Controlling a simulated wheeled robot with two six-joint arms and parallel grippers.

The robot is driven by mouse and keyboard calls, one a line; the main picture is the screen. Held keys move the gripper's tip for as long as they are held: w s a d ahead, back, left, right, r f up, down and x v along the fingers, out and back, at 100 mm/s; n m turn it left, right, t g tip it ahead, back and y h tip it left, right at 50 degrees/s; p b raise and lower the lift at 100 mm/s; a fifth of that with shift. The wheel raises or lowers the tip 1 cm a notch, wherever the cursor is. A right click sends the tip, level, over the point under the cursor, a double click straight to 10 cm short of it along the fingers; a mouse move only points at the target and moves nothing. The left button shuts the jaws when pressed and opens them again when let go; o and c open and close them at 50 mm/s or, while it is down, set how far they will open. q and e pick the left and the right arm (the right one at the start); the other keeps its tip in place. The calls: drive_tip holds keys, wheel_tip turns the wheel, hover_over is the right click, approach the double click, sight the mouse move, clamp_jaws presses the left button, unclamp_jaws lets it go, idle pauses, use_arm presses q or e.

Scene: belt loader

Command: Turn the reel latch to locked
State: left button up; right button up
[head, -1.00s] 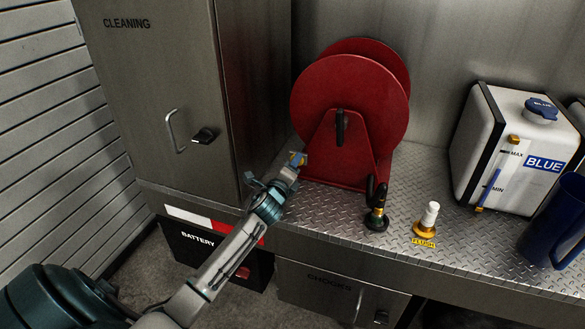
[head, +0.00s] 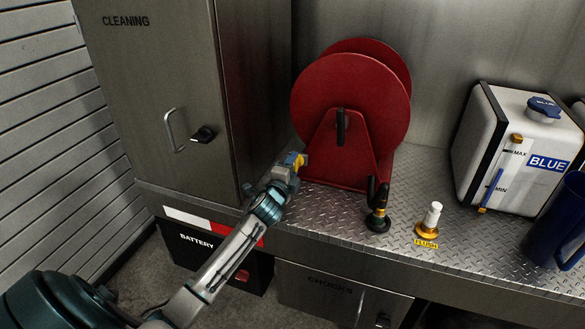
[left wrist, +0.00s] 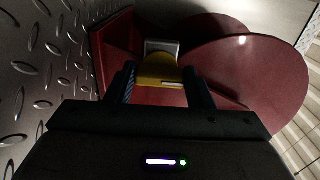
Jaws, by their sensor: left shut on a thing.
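The red hose reel (head: 345,95) stands on the metal deck beside the cabinet. It also shows in the left wrist view (left wrist: 255,75). A small yellow latch (head: 301,161) sits at the lower left of the reel's stand. In the left wrist view the yellow latch (left wrist: 158,72) lies between my fingertips, with a pale grey piece behind it. My left gripper (head: 291,160) is shut on the latch; its fingers (left wrist: 165,85) lie on both sides of it. The latch's lock marking cannot be read. My right gripper is not in view.
A tall cabinet marked CLEANING (head: 150,90) stands close on the left of my gripper. A black and brass nozzle (head: 378,210), a FLUSH fitting (head: 430,220), a white BLUE tank (head: 510,150) and a blue jug (head: 555,225) stand to the right on the deck.

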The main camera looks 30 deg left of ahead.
use_arm(q)
drive_tip(key=shift+f, duration=0.1)
drive_tip(key=o, duration=1)
drive_tip(key=shift+a, duration=0.1)
drive_tip(key=shift+c, duration=0.2)
drive_tip(key=shift+s+d, duration=0.2)
drive_tip(key=shift+s, duration=0.35)
drive_tip(key=b+v, duration=0.2)
drive_tip(key=v, duration=0.6)
drive_tip(key=shift+s+b, duration=0.35)
drive_tip(key=shift+b, duration=0.05)
drive_tip(key=shift+s+d, duration=0.1)
drive_tip(key=shift+s, duration=0.45)
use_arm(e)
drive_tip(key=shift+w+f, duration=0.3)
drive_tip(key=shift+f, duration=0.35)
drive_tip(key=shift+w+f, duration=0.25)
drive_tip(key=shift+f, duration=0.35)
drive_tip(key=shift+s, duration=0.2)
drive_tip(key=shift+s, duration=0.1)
